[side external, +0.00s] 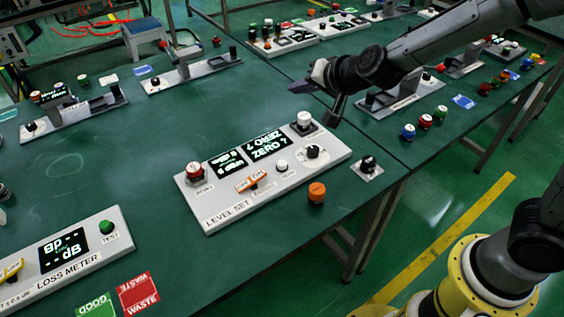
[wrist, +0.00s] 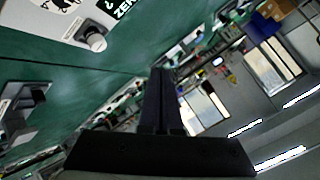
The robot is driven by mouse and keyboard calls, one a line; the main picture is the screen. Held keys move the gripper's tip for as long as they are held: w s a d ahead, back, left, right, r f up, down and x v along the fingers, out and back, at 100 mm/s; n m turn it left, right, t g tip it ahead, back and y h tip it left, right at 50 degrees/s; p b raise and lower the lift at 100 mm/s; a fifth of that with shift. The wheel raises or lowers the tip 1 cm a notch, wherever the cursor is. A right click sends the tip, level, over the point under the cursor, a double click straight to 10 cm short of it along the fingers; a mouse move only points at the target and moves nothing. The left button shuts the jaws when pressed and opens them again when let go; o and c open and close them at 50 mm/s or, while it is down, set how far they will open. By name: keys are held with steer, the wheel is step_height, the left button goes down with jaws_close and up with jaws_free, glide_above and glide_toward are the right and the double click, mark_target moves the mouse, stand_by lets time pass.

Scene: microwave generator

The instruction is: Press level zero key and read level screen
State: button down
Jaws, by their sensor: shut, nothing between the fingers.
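The grey LEVEL SET panel (side external: 225,212) lies on the green table in the side view. Its larger screen (side external: 264,145) shows "ZERO ?" under a partly unreadable line; a smaller lit screen (side external: 227,162) is beside it. A white key (side external: 304,118) stands at the panel's far right corner; whether it is the level zero key is not readable. A white key also shows in the wrist view (wrist: 95,41), close to the edge of a screen reading "ZE" (wrist: 122,8). My gripper (side external: 294,87) is shut and empty, above and beyond the panel, apart from the keys. It shows in the wrist view (wrist: 161,71).
The panel also carries a red button (side external: 194,171), an orange switch (side external: 249,183), a smaller white button (side external: 281,166) and a black knob (side external: 313,152). An orange knob (side external: 317,192) stands in front. The LOSS METER panel (side external: 100,255) is at lower left, with bare table between.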

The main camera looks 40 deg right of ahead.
steer(key=g, duration=0.2)
glide_above(284, 166)
step_height(284, 166, down, 8)
steer(key=shift+f+n, duration=0.25)
steer(key=shift+n, duration=0.25)
steer(key=shift+f, duration=0.1)
steer(key=shift+f, duration=4.3)
steer(key=shift+f, duration=0.1)
steer(key=shift+f, duration=0.3)
